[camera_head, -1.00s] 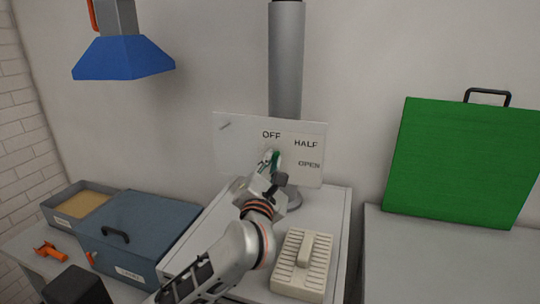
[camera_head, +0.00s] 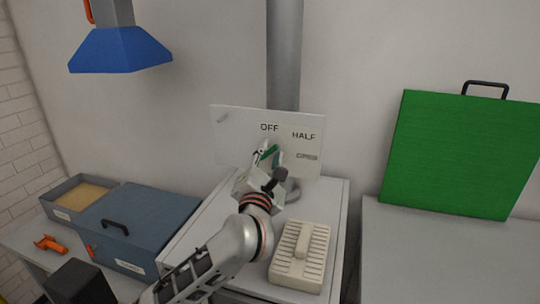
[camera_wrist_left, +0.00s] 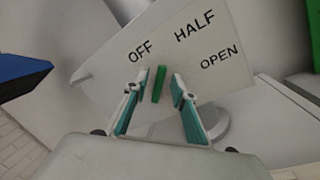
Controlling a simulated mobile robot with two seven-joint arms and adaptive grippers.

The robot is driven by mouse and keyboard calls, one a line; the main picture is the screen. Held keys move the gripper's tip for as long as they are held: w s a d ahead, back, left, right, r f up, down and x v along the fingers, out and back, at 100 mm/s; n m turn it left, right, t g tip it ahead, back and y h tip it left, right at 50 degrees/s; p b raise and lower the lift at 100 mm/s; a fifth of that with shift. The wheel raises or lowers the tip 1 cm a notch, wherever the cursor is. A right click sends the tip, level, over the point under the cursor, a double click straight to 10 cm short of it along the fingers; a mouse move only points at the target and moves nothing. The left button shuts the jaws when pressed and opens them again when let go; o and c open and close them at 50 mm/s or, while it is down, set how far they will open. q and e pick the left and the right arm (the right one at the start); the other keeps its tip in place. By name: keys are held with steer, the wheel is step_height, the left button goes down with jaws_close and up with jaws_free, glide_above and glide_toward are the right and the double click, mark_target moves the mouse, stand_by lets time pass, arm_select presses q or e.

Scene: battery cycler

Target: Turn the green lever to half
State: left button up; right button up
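The green lever (camera_head: 269,153) is on a white panel (camera_head: 236,132) marked OFF, HALF and OPEN; in the head view it is small and partly covered by my gripper. In the left wrist view the lever (camera_wrist_left: 159,84) stands between my fingers, its tip near the OFF mark, on the side towards HALF. My left gripper (camera_head: 263,150) is at the panel. In the left wrist view its fingers (camera_wrist_left: 155,85) are open, one each side of the lever, with a visible gap on both sides. My right gripper is not in view.
A grey pipe (camera_head: 284,60) rises behind the panel. A ribbed cream block (camera_head: 300,257) lies on the white cabinet top before it. A blue box (camera_head: 140,225) stands left, a green board (camera_head: 460,155) right. A blue hood (camera_head: 120,50) hangs upper left.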

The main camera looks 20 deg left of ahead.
arm_select(q)
steer(key=s+d+f, duration=0.1)
steer(key=s, duration=1.1)
steer(key=shift+d+f, duration=0.15)
steer(key=shift+f, duration=0.2)
